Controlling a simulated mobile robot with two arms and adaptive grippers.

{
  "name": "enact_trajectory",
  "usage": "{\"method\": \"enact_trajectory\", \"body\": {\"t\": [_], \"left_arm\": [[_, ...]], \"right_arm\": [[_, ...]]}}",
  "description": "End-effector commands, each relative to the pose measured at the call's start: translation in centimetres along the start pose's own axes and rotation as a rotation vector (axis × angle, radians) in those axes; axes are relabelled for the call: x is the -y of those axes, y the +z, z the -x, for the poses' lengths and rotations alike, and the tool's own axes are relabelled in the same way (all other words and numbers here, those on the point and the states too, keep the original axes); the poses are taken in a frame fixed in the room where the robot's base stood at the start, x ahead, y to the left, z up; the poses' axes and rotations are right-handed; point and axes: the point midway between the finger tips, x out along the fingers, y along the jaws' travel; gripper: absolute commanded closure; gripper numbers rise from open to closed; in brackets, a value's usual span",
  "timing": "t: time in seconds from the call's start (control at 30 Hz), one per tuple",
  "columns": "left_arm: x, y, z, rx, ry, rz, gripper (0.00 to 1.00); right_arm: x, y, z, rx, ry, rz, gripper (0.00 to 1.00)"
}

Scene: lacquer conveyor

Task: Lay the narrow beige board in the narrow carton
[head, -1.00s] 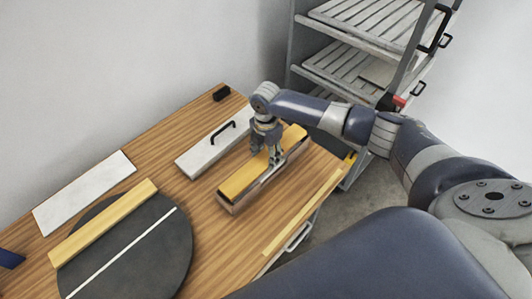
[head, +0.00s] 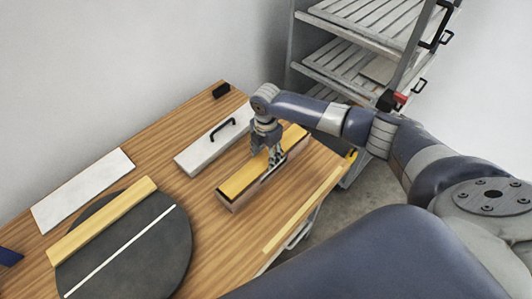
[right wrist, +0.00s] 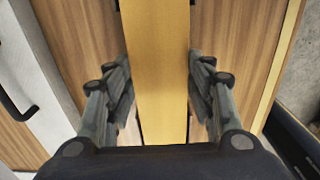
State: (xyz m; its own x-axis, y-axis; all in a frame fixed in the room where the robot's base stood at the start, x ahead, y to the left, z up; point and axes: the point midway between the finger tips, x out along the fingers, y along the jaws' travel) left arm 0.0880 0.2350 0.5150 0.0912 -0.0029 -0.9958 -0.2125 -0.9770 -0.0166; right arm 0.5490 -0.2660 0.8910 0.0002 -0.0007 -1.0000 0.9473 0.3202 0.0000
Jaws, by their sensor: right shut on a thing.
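The beige board (head: 245,182) is a long yellowish plank at the middle of the wooden table, in line with the narrow carton (head: 236,204), whose brown side shows below it. The board appears to lie in or just over the carton; its exact depth cannot be told. My right gripper (head: 275,160) points down and is shut on the board. In the right wrist view the board (right wrist: 158,70) runs lengthwise between the two fingers (right wrist: 158,95). The fingers hide part of the carton's side. My left gripper is not in view.
A white lid with a black handle (head: 195,158) lies just left of the carton. Another yellowish board (head: 100,222) rests across a dark round disc (head: 150,250). A white panel (head: 82,188) lies at the far left. A slatted rack (head: 350,65) stands behind.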

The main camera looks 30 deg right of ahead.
Motion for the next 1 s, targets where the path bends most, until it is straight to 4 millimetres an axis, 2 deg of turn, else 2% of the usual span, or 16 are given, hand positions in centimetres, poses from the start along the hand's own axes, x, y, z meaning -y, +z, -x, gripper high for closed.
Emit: {"method": "enact_trajectory", "body": {"t": [0.73,0.77,1.0], "left_arm": [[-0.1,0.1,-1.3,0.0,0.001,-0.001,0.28],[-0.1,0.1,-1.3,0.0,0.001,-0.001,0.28],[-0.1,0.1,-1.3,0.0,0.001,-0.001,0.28]], "right_arm": [[-0.1,-0.1,-2.2,-0.001,0.001,0.0,0.82],[-0.1,0.0,-2.1,-0.001,0.001,0.0,0.51],[-0.1,0.0,-2.1,0.0,0.001,0.0,0.51]]}}
